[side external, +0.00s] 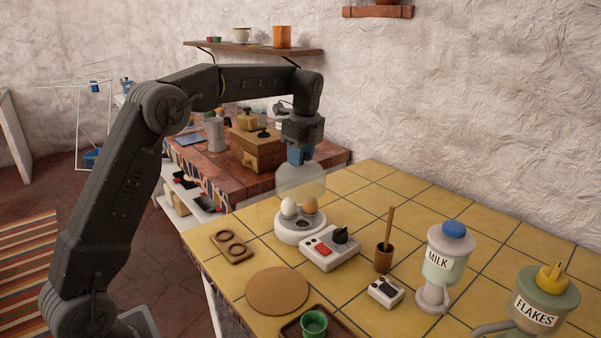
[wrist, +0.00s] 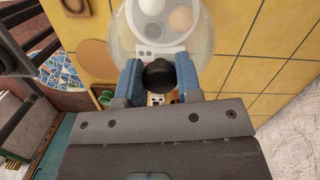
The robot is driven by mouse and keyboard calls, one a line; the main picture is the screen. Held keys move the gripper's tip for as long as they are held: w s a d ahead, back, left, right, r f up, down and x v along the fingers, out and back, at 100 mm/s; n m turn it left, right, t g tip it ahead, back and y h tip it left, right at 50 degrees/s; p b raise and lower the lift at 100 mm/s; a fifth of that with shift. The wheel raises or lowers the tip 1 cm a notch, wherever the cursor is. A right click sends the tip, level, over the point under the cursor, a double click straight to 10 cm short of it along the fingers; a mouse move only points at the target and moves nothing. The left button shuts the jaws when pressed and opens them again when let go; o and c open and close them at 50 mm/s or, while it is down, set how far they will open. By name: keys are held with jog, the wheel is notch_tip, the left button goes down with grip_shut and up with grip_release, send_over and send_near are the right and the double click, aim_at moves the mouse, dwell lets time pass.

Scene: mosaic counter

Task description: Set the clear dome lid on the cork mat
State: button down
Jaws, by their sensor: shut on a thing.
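The clear dome lid (side external: 301,180) hangs in the air above the egg cooker (side external: 292,233), its lower edge close over the eggs. My gripper (side external: 300,156) is above it, with blue fingers pointing down. In the wrist view my gripper (wrist: 159,80) is shut on the lid's dark knob (wrist: 158,73). The clear dome (wrist: 203,52) spreads out beyond the fingers, with the eggs showing through it. The round cork mat (side external: 277,291) lies bare on the yellow tiles, toward the front left of the cooker. It also shows in the wrist view (wrist: 97,60), left of the fingers.
A control box (side external: 330,249) stands right of the cooker. A wooden two-ring holder (side external: 231,246) lies left. A green cup (side external: 314,322) on a dark tray is just in front of the mat. MILK (side external: 447,265) and FLAKES (side external: 540,302) dispensers stand right.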

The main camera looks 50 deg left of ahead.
jog(key=s+d+f, duration=0.2)
jog(key=s+d, duration=0.5)
jog(key=s, duration=0.2)
jog(key=s+d+f, duration=0.2)
jog(key=s+d, duration=0.5)
jog(key=s, duration=0.2)
notch_tip(320, 180, down, 6)
jog(key=shift+w+a, duration=0.25)
jog(key=shift+f, duration=1)
dwell(1.8)
jog(key=c, duration=0.7)
grip_release()
jog(key=shift+r, duration=3.55)
